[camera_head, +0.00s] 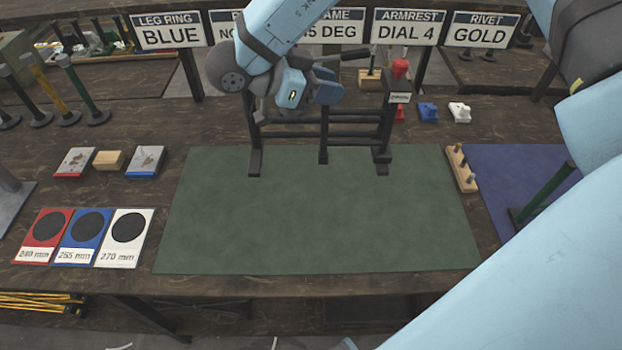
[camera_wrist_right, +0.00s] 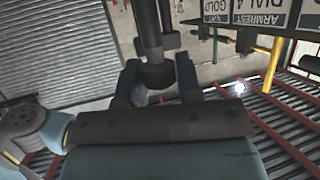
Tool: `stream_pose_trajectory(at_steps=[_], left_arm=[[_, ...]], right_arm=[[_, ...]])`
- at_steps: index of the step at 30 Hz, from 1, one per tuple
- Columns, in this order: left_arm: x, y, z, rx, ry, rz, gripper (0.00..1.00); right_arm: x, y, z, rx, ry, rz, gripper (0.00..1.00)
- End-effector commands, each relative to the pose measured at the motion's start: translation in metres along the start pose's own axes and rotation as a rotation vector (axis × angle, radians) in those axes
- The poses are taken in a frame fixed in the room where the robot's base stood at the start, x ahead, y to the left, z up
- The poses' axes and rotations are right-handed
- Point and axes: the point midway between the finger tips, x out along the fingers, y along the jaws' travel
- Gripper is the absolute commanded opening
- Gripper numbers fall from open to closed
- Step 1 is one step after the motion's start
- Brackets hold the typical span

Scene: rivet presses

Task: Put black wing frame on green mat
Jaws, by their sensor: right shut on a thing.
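I cannot tell whether that part belongs to the black frame. My left gripper is not in view.
A purple mat (camera_head: 525,170) and a wooden peg block (camera_head: 460,167) lie to the right. Red, blue and white cards (camera_head: 85,237) lie to the left. Several poles (camera_head: 85,90) stand at the far left. A red part (camera_head: 400,68) stands behind the frame's right end.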

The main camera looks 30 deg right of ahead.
Motion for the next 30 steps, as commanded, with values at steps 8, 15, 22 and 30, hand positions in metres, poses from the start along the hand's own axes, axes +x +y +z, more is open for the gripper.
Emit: stream_pose_trajectory(at_steps=[8,15,22,30], left_arm=[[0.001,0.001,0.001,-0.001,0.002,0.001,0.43],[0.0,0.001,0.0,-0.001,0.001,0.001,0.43],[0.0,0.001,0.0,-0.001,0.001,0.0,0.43],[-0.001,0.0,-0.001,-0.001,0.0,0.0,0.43]], right_arm=[[0.027,0.001,0.065,-0.005,0.001,0.004,0.0],[0.046,0.0,0.113,-0.002,0.002,0.001,0.0],[0.054,0.0,0.131,0.001,0.0,-0.001,0.0],[0.066,0.001,0.16,-0.001,0.002,0.001,0.0]])
